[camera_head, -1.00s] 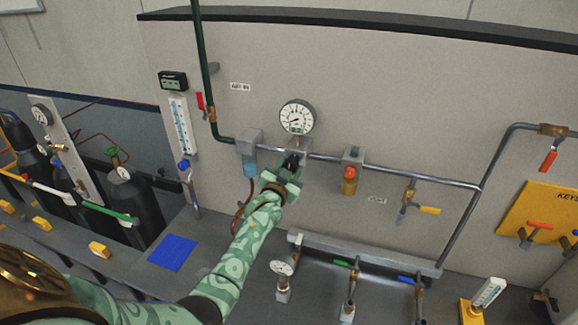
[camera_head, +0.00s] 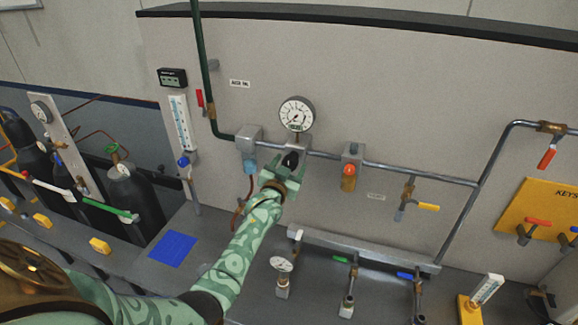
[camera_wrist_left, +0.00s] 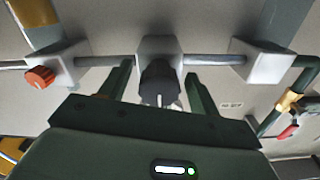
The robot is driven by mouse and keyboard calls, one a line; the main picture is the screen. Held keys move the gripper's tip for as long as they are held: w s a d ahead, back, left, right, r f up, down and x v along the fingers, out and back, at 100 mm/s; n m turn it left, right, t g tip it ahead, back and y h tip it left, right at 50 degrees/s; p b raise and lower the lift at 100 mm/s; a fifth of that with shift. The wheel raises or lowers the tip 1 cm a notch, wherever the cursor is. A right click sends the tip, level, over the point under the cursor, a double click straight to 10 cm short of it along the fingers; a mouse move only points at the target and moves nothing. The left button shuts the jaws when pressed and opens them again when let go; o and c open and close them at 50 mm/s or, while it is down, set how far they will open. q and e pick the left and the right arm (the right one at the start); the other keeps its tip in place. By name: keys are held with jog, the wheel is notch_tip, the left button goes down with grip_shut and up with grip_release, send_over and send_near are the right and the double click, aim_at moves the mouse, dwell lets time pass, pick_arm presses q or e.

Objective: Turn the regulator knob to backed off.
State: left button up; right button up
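The regulator knob (camera_head: 290,160) is black and sits on a grey block in the pipe under a round gauge (camera_head: 296,114). My left gripper (camera_head: 290,172) is at the knob, one finger on either side. In the left wrist view the knob (camera_wrist_left: 159,82) stands between the spread fingers, with a gap on both sides, so the gripper is open. A pale mark shows on the knob's face. Small print on the gauge is too small to read. My right gripper is not in view.
A filter with a blue bowl (camera_head: 249,166) hangs left of the knob, and an orange-red capped unit (camera_head: 348,178) sits to the right. A yellow-handled valve (camera_head: 428,207) is further right. Below, a grey manifold (camera_head: 330,243) runs above the bench. A blue mat (camera_head: 172,249) lies left.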

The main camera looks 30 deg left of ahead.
pick_arm(q)
jog(key=b+v, duration=0.1)
jog(key=v, duration=1.5)
jog(key=shift+s+d, duration=0.2)
